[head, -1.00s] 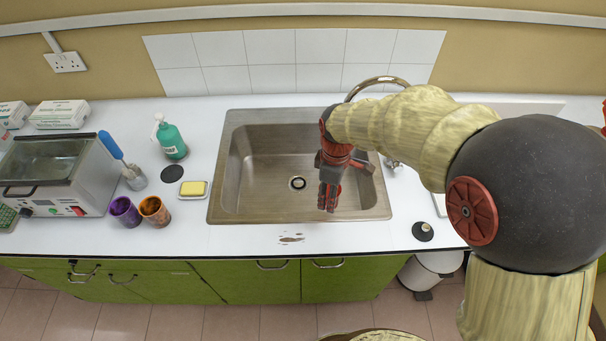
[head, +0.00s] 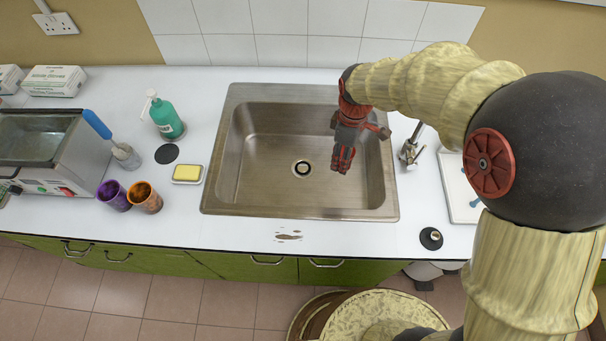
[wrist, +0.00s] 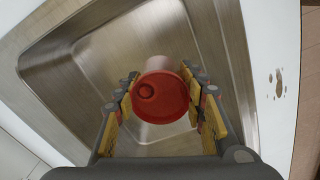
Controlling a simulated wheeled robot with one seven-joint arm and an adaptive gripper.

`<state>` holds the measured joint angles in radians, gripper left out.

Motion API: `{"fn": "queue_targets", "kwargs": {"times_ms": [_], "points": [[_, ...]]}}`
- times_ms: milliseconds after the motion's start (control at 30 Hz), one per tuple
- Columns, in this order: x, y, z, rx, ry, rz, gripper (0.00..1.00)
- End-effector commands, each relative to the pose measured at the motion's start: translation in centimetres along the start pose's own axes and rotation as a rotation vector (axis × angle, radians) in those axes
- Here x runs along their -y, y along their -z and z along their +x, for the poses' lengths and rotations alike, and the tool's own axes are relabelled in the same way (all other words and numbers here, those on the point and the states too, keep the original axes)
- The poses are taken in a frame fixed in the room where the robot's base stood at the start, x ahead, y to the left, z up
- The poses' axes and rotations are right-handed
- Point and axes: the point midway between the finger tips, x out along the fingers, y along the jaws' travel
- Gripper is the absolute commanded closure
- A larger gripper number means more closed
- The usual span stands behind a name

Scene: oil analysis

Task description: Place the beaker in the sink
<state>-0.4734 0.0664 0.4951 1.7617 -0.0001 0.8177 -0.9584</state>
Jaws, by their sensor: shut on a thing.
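The beaker (wrist: 162,96) is round, with a red top face and a paler body below, in the middle of the wrist view. My gripper (wrist: 163,100) is shut on it, one finger on each side. In the head view my gripper (head: 343,160) points down over the right part of the sink and hides the beaker. The steel sink (head: 240,208) is set into the white counter, and its basin looks empty. The wrist view shows the basin (wrist: 95,62) behind the beaker. I cannot tell the beaker's height above the basin floor.
Purple (head: 113,196) and orange (head: 145,197) cups, yellow soap (head: 187,173) and a green bottle (head: 166,118) stand left of the sink. The tap (head: 411,150) is on the right. A brown spill (head: 288,236) and black stopper (head: 431,238) lie in front.

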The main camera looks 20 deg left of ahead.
Motion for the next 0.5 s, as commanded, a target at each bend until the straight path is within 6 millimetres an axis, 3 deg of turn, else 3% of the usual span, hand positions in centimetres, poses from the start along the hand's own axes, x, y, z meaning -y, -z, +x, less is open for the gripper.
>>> {"fn": "queue_targets", "kwargs": {"times_ms": [267, 500], "points": [[0.0, -0.1, 4.2, 0.001, 0.002, 0.0, 0.82], [0.1, -0.1, 9.2, 0.002, 0.003, 0.0, 0.82]]}}
